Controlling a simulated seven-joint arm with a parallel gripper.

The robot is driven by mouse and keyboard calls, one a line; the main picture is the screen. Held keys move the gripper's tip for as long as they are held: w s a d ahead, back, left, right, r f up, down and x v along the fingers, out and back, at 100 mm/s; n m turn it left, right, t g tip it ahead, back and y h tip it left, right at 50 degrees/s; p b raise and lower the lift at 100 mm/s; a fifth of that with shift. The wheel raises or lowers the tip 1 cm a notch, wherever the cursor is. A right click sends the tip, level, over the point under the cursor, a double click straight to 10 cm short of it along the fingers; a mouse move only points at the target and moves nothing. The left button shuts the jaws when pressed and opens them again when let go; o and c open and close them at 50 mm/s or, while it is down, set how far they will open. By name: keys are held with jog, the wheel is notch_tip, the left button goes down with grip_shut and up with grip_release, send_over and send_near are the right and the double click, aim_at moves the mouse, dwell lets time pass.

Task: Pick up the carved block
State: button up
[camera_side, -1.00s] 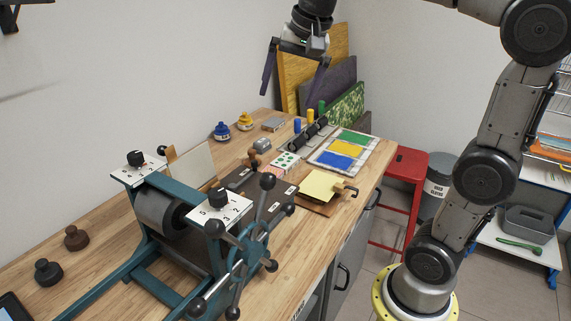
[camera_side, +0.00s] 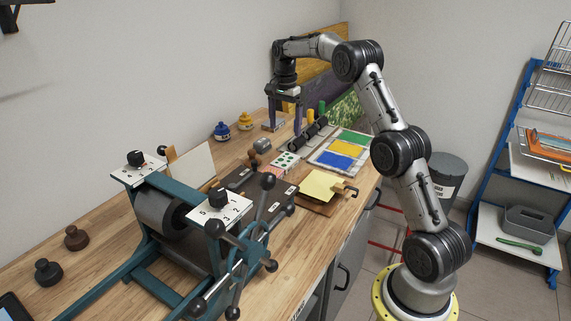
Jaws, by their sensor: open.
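A small flat grey block (camera_side: 276,127), which looks like the carved block, lies on the wooden bench top near the back wall. Its carving is too small to make out. My gripper (camera_side: 284,128) points straight down over it, with its two dark purple fingers apart. The left finger is at the block's left end and partly covers it; the right finger is by its right side. The fingertips are down near bench height. I cannot tell whether they touch the block.
Yellow (camera_side: 245,121) and blue (camera_side: 222,130) knobbed pots stand to the left. A rack of black rollers (camera_side: 308,134) stands close on the right, before a tray of green, yellow and blue panels (camera_side: 341,149). A press (camera_side: 170,215) fills the near bench. Boards lean behind.

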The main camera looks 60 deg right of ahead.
send_over(286, 160)
jog(key=f, duration=0.7)
jog(key=shift+a+f, duration=0.2)
jog(key=shift+a, duration=0.15)
jog(key=shift+d+f, duration=0.15)
jog(key=shift+f, duration=1.15)
jog(key=shift+d+f, duration=0.15)
jog(key=shift+f, duration=1.15)
jog(key=c, duration=1.3)
jog(key=shift+c, duration=0.2)
jog(key=shift+r, duration=0.2)
